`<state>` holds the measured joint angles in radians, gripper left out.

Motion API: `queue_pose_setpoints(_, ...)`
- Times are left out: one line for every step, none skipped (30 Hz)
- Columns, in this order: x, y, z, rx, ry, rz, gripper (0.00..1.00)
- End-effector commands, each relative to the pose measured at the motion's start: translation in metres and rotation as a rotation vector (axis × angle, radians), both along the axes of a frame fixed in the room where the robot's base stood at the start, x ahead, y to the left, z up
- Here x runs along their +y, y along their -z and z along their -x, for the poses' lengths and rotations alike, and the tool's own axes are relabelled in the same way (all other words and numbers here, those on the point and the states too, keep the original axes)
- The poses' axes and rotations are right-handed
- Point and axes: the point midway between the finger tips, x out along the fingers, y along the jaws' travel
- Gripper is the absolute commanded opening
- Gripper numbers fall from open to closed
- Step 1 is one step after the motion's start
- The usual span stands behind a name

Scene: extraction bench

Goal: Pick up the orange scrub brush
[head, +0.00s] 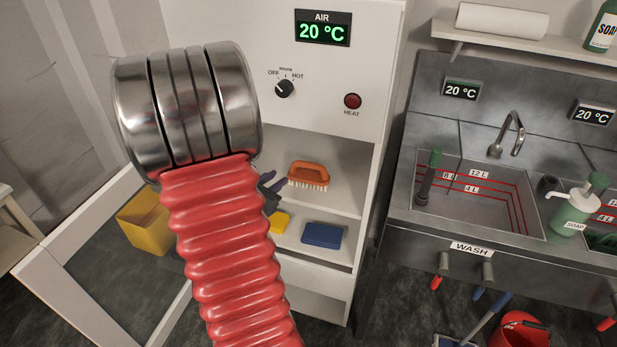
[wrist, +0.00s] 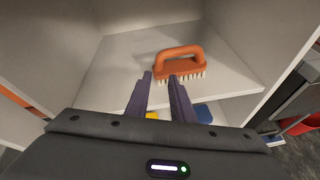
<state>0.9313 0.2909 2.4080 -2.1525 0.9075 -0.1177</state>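The orange scrub brush (head: 308,174) has an arched handle and pale bristles. It stands bristles down on the upper shelf of the white cabinet (head: 388,110) in the head view. In the wrist view the brush (wrist: 180,63) lies just beyond my fingertips, with its handle upright. My gripper (wrist: 160,76) has its two dark fingers apart, with nothing seen between them. In the head view only part of my gripper (head: 270,186) shows, left of the brush; my red ribbed arm hides the rest.
A blue sponge (head: 322,235) and a yellow item (head: 280,222) lie on the shelf below. The cabinet's side walls bound the shelf; its surface around the brush is clear. A sink (head: 480,195) with a soap bottle (head: 575,210) stands to the right. A yellow bin (head: 146,222) is at left.

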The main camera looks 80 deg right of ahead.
Motion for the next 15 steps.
queue_pose_setpoints(-0.007,0.003,0.002,0.001,0.002,-0.001,0.22)
queue_pose_setpoints(-0.011,0.004,0.002,0.001,0.002,-0.001,0.22)
queue_pose_setpoints(-0.015,0.007,0.003,0.002,0.002,-0.001,0.22)
queue_pose_setpoints(-0.019,0.008,0.003,0.002,0.002,-0.001,0.22)
queue_pose_setpoints(-0.023,0.009,0.004,0.002,0.002,0.0,0.22)
queue_pose_setpoints(-0.028,0.012,0.005,0.001,0.003,0.0,0.22)
queue_pose_setpoints(-0.031,0.013,0.006,0.001,0.003,0.0,0.22)
queue_pose_setpoints(-0.035,0.014,0.006,0.001,0.002,0.0,0.22)
queue_pose_setpoints(-0.04,0.016,0.006,0.001,0.002,0.0,0.22)
queue_pose_setpoints(-0.043,0.017,0.007,0.0,0.002,0.0,0.22)
queue_pose_setpoints(-0.046,0.018,0.007,0.0,0.002,0.0,0.22)
queue_pose_setpoints(-0.048,0.02,0.008,0.0,0.002,0.0,0.22)
queue_pose_setpoints(-0.05,0.02,0.008,0.001,0.001,0.001,0.22)
queue_pose_setpoints(-0.052,0.021,0.008,0.0,0.0,0.0,0.22)
queue_pose_setpoints(-0.053,0.021,0.007,0.0,0.0,0.0,0.22)
